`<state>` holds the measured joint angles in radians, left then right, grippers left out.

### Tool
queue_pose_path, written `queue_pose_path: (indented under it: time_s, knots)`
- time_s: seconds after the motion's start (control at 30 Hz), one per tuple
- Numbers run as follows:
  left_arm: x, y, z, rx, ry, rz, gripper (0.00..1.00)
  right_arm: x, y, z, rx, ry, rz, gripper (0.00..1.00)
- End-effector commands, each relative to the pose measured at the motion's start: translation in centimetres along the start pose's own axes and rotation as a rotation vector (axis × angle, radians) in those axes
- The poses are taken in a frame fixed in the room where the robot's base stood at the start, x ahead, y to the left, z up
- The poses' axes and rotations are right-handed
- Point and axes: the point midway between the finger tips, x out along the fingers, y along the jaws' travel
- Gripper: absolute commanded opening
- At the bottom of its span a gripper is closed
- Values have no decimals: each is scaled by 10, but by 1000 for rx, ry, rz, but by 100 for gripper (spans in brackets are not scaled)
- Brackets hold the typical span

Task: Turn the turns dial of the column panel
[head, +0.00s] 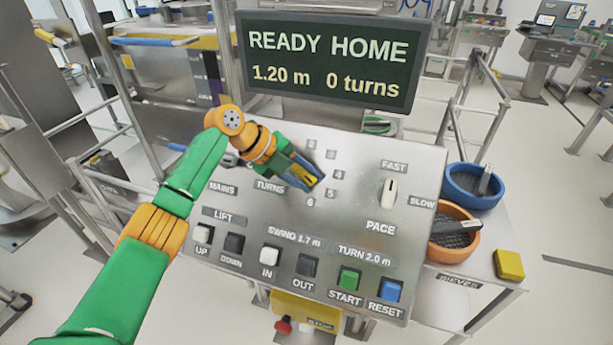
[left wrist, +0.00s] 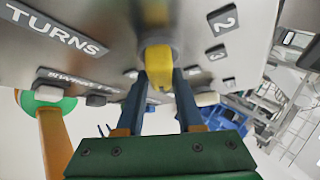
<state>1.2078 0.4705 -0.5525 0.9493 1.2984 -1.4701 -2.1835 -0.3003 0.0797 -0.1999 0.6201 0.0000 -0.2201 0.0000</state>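The turns dial has a yellow knob (head: 311,179), mostly hidden by my left gripper in the head view. It shows plainly in the left wrist view (left wrist: 159,66). Numbers stand around it on the sloping grey column panel (head: 240,205), and the TURNS label (head: 269,186) is to its left. My left gripper (head: 314,180) is at the dial, its blue fingers on either side of the knob. In the left wrist view the fingers (left wrist: 160,80) show no clear gap to the knob. The display (head: 325,62) reads READY HOME, 1.20 m, 0 turns.
The panel also carries a white PACE lever (head: 389,193) and a front row of buttons, with green START (head: 348,279) and blue RESET (head: 390,290) at the right. Blue (head: 474,186) and orange (head: 453,245) bowls and a yellow block (head: 509,265) stand right of the panel.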

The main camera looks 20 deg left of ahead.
Motion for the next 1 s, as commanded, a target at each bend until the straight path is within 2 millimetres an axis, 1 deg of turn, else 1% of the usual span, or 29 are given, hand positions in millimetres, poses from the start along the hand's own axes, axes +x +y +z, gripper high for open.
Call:
queue_pose_path:
  time_s: [0.03, 0.07, 0.37, 0.47, 0.6, 0.7, 0.8, 1.0]
  knots:
    - [0, 0, 0, 0, 0, 0, 52, 0, 0, 0, 0, 0, 0, 50]
    - [0, 0, 0, 0, 0, -1, 60, 0, 0, 0, 0, 0, 0, 50]
    - [-2, 0, 0, 0, -1, -4, 60, 1, 0, 0, 0, 0, 0, 50]
    - [-15, 1, 1, 2, -3, -7, 60, 11, 0, 1, 0, 0, 0, 50]
    - [-46, 1, 2, 1, -4, -6, 60, 22, 0, 2, 0, 0, 0, 50]
    - [-62, 0, 1, -1, -2, -5, 60, 24, 0, 2, 0, 0, 0, 50]
    - [-70, 0, 1, -1, 0, -3, 60, 24, 0, 2, 0, 0, 0, 50]
    - [-71, -1, 0, -1, 1, -2, 60, 23, 0, 2, 0, 0, 0, 50]
